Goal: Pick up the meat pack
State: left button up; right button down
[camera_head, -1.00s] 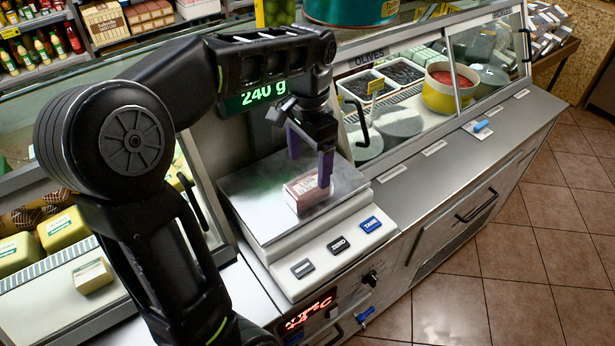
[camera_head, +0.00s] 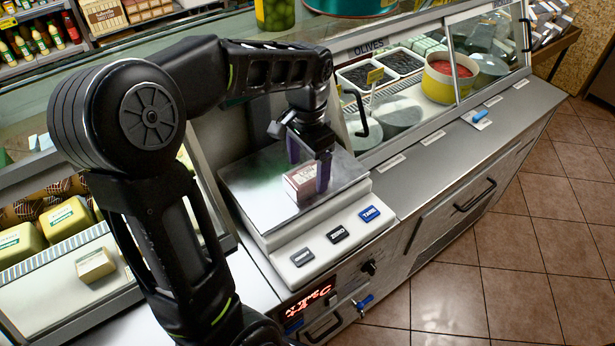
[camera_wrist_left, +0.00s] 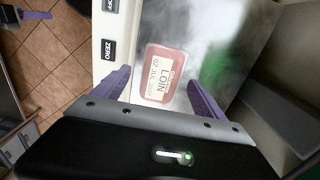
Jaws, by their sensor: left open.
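The meat pack (camera_head: 300,183) is a small red and white block lying on the steel plate of the scale (camera_head: 250,205). In the left wrist view the left gripper (camera_wrist_left: 160,92) is open, with a gap between each finger and the pack. The pack rests on the plate. My right gripper is not clearly in the head view.
The scale has several buttons on its front, including a blue TARE button (camera_head: 370,214). A glass-fronted olives case (camera_head: 400,75) stands to the right. A cheese case (camera_head: 60,250) is to the left. The steel counter (camera_head: 450,140) right of the scale is mostly clear.

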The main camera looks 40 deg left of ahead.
aim_at(308, 173)
pick_arm(q)
jog(key=shift+a+f, duration=0.1)
jog(key=shift+f, duration=1.45)
grip_shut()
jog(key=shift+r, duration=0.15)
notch_tip(308, 173, up, 10)
jog(key=shift+f+b, duration=0.1)
jog(key=shift+b, duration=0.35)
dwell(0.4)
